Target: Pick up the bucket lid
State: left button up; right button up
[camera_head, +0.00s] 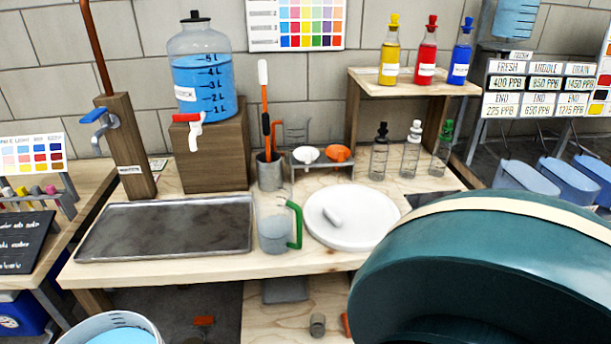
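The bucket lid (371,226) looks like a flat white disc with a short white handle (332,217) on top. It lies on the wooden table (320,259), right of a clear jug with a green handle (297,226). A white bucket (148,324) of blue liquid is partly in view at the bottom left, below the table's front edge. Neither of my grippers is in view. A large teal rounded body fills the lower right, close in front of the lid's right side, and hides part of the table.
A metal tray (166,226) lies left of the jug. A water tank (205,75) on a wooden block, a tool holder (270,172) and a small rack (325,172) stand behind. Three clear bottles (411,152) stand behind the lid, near a shelf (420,86) with coloured bottles.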

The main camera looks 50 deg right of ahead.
aim_at(349, 218)
jog(key=z, duration=2)
